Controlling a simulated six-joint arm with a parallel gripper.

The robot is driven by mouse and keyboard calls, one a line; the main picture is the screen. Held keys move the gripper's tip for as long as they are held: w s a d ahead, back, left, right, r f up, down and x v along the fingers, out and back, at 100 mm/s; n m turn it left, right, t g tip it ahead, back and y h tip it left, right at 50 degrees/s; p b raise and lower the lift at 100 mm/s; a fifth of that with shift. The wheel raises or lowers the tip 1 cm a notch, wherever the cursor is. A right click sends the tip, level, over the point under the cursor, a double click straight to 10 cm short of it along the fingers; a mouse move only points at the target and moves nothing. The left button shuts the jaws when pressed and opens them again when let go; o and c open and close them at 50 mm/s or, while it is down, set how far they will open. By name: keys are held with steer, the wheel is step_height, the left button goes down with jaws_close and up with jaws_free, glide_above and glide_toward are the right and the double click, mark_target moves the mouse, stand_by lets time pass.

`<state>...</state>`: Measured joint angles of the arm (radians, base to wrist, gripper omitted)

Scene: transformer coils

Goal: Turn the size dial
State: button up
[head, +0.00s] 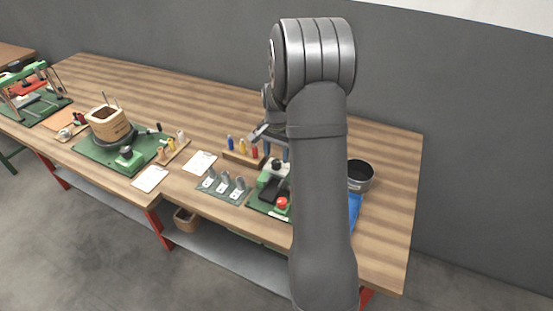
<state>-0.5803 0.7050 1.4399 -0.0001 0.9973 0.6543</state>
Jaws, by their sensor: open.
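I cannot tell for sure which part is the size dial. A small green machine (266,204) with a red button (281,203) stands near the front edge, partly hidden by my arm. A dark round knob (277,164) shows at its top and may be the dial. My gripper (268,143) is open above the back of this machine, beside a wooden rack. It is mostly hidden by my arm, and I see nothing held in it. Whether it touches anything is unclear.
The wooden rack (236,157) holds coloured tools. A grey-green plate (222,191) with several metal pieces lies left of the machine. A black pot (360,174) stands right. A green coil fixture (93,153) stands left. The bench's back is clear.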

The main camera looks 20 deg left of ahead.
mark_target(276, 162)
steer(key=shift+f, duration=1.55)
steer(key=shift+c, duration=0.2)
steer(key=c, duration=0.9)
steer(key=shift+c, duration=0.2)
steer(key=shift+n, duration=0.3)
steer(key=n, duration=1.1)
